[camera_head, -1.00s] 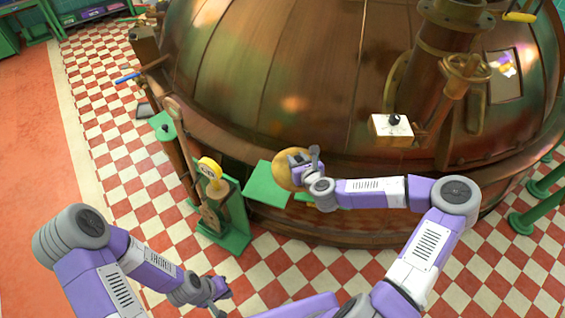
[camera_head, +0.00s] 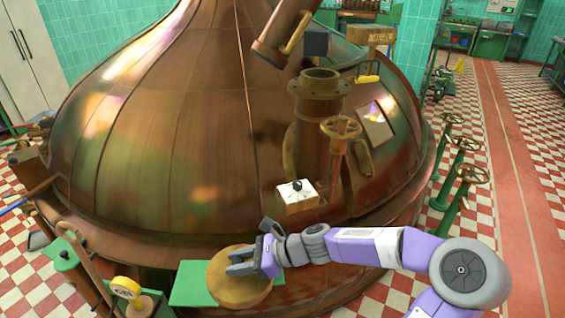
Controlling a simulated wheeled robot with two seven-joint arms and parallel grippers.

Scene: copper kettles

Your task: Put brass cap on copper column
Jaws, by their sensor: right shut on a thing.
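The brass cap (camera_head: 238,290) is a round, flat brass-coloured disc at the lower middle of the head view. It is at the green shelf (camera_head: 188,284) in front of the big copper kettle; I cannot tell whether it rests on it or is just above it. My right gripper (camera_head: 244,262) is shut on the cap's top, hiding part of it. The copper column (camera_head: 316,125) stands on the kettle's front, up and right of the cap, with an open, flanged top (camera_head: 319,78). My left gripper is out of view.
A white-topped box with a black knob (camera_head: 297,193) sits between cap and column. A slanted copper pipe (camera_head: 283,35) hangs above. A yellow gauge (camera_head: 126,288) stands at lower left.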

